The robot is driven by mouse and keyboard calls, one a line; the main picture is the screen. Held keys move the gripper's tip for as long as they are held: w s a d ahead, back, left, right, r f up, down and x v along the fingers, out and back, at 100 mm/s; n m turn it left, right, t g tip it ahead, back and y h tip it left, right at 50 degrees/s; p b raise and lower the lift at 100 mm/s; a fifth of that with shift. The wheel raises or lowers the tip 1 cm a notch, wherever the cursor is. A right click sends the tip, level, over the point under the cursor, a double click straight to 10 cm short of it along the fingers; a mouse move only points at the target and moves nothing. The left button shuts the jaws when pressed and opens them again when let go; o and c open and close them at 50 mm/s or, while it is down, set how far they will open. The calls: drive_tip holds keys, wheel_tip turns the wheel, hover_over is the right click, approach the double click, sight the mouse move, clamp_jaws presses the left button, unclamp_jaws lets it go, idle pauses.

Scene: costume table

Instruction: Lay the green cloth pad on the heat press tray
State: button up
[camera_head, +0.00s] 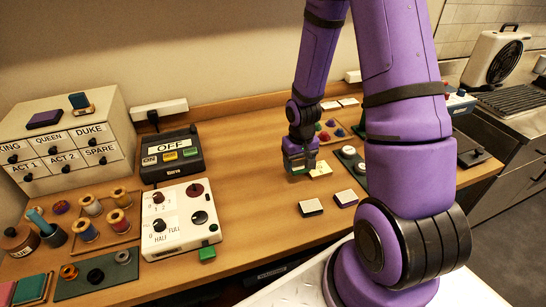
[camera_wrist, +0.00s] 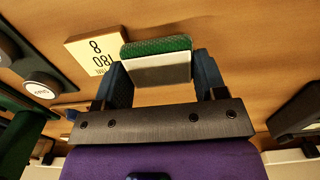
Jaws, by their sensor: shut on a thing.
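My gripper (camera_head: 298,168) is low over the middle of the table. In the wrist view its two dark blue fingers (camera_wrist: 160,82) are shut on the green cloth pad (camera_wrist: 157,46), which has a textured green top and a pale side. In the head view the pad is mostly hidden by the gripper. I cannot tell whether it touches the table. I cannot tell for sure which thing is the heat press tray; a flat dark plate with a knob (camera_head: 475,157) lies at the table's right end.
A cream card with numbers (camera_head: 320,169) lies beside the gripper, also in the wrist view (camera_wrist: 95,51). A dial box (camera_head: 180,220) and an OFF box (camera_head: 172,155) stand left.

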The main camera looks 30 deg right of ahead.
hover_over(275, 164)
drive_tip(key=shift+f, duration=2.25)
drive_tip(key=o, duration=0.5)
drive_tip(key=shift+f, duration=0.15)
drive_tip(key=o, duration=0.4)
